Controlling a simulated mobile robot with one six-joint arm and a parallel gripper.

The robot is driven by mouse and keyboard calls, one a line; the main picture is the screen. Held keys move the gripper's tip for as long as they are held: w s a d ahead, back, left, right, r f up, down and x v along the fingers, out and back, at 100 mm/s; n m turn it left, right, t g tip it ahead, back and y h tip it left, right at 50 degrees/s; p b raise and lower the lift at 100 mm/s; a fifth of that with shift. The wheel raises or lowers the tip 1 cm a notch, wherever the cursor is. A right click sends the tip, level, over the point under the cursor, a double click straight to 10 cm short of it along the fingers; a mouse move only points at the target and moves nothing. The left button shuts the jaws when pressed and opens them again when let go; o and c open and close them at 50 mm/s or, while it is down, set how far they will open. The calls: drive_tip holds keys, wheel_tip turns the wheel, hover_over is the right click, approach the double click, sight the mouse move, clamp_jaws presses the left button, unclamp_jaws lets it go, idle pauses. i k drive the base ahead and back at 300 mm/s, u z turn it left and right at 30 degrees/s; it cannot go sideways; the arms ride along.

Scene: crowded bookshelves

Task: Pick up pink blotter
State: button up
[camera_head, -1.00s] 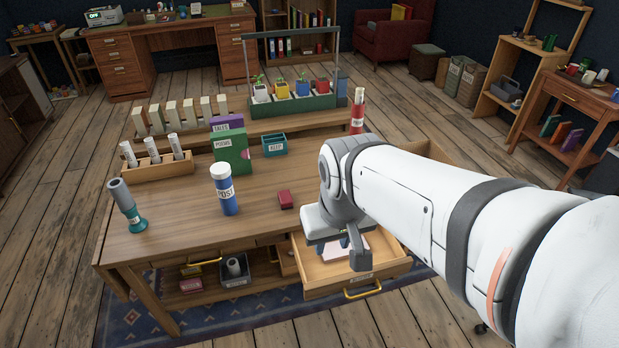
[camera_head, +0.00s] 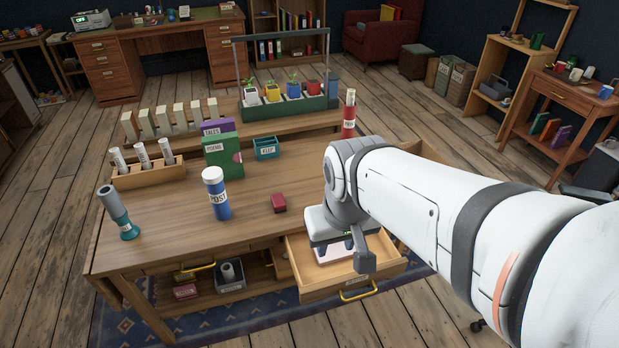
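A flat pale pink-white piece (camera_head: 338,251) lies in the open drawer (camera_head: 300,267) at the table's front right. It looks like the blotter, but my gripper hides part of it. My gripper (camera_head: 341,254) points down over the drawer, with its dark fingers apart and nothing visibly held. I cannot tell whether the fingertips touch the pale piece. A small dark pink-red block (camera_head: 279,203) sits on the tabletop (camera_head: 180,226), left of my gripper.
A blue tube (camera_head: 218,197), green book (camera_head: 222,160), teal box (camera_head: 266,149) and teal stand (camera_head: 124,226) occupy the tabletop. A red tube (camera_head: 348,118) stands beyond my arm. The drawer's front wall and brass handle (camera_head: 360,291) stick out. The tabletop's front middle is clear.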

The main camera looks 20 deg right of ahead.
sight(335, 253)
drive_tip(key=z, duration=2.75)
drive_tip(key=k, duration=0.95)
drive_tip(key=u, duration=1.55)
drive_tip(key=i, duration=1)
drive_tip(key=u, duration=0.1)
